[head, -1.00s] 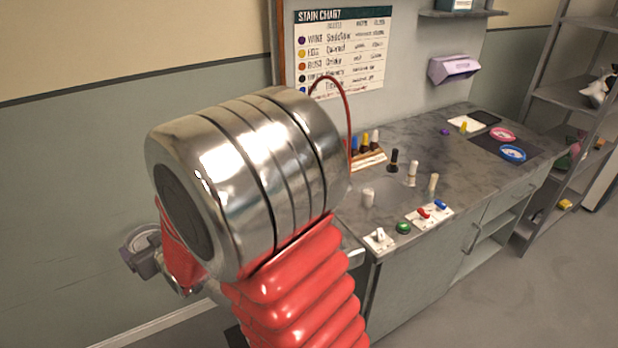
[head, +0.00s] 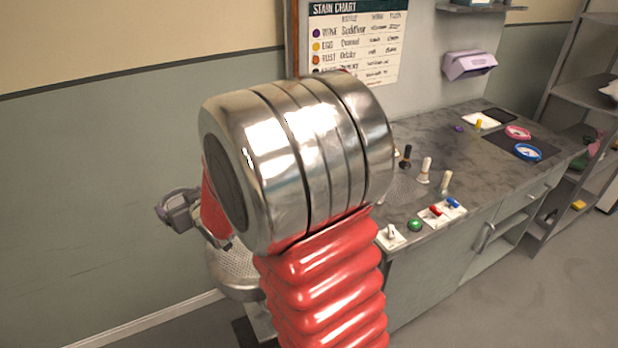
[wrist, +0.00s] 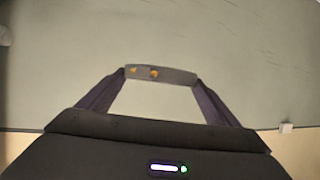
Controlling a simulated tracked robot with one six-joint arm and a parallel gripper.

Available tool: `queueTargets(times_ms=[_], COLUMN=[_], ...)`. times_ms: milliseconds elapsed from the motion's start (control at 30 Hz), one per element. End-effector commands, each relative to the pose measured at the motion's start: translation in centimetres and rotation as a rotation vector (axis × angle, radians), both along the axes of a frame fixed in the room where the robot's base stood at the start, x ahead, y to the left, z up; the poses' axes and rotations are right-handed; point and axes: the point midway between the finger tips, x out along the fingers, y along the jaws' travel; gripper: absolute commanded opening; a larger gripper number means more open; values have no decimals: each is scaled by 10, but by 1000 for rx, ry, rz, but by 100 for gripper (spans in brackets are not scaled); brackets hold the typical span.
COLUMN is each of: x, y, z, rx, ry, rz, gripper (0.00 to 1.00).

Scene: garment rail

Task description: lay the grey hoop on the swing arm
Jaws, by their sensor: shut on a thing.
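My gripper (head: 178,208) is at the left in the head view, partly behind my own arm, in front of the wall. In the wrist view its two dark fingers (wrist: 160,82) reach to the ends of a grey bar-like piece with two orange spots. I take this piece for the grey hoop (wrist: 178,76), seen edge-on; its full ring does not show. A pale grey perforated pad (head: 232,268), which seems to be the swing arm, is just below and right of my gripper in the head view. My arm hides its right side. The gripper looks above it and apart from it.
A grey worktop (head: 465,150) runs along the right, with small bottles (head: 425,170), switches (head: 437,215), a pink hoop (head: 517,132) and a blue hoop (head: 528,152). A stain chart (head: 355,45) hangs behind. The wall at left is bare.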

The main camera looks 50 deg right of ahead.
Motion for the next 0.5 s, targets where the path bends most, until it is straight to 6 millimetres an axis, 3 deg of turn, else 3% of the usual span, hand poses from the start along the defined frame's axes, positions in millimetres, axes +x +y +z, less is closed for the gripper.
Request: queueTargets(times_ms=[33, 267, 500], x=[1, -2, -19], y=[-19, -87, -159], z=[7, 30, 49], rx=[-2, -2, -2], ry=[-4, -3, -3], rz=[-14, -50, -95], gripper=[62, 62, 62])
